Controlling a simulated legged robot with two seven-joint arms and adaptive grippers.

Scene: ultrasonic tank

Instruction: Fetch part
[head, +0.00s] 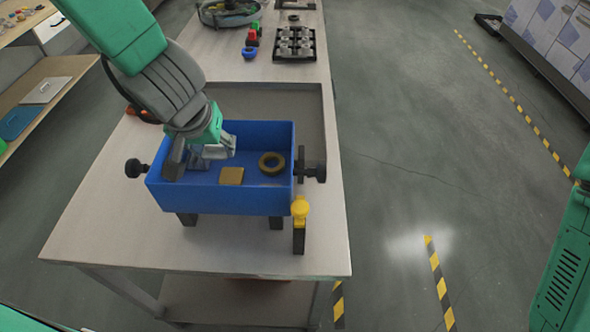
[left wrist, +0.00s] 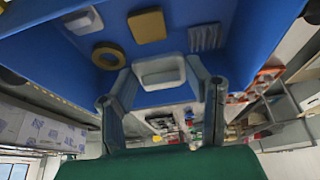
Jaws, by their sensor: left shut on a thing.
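The blue ultrasonic tank (head: 220,199) stands on the table, open at the top. My left gripper (head: 193,160) reaches down into its left part. In the left wrist view, the left gripper (left wrist: 163,80) is shut on a pale grey rounded rectangular part (left wrist: 160,72). A brass-coloured ring (head: 271,163) and a yellow square block (head: 231,176) lie in the tank, right of the gripper. The left wrist view also shows a ribbed grey part (left wrist: 206,37) and another pale part (left wrist: 83,21) inside. My right gripper is out of view.
Black knobs stick out from the tank's sides, and a yellow-topped black post (head: 299,222) stands at its front right corner. A black rack (head: 294,44) with metal parts and small coloured pieces (head: 252,40) sit farther back. The table's front (head: 190,255) is clear.

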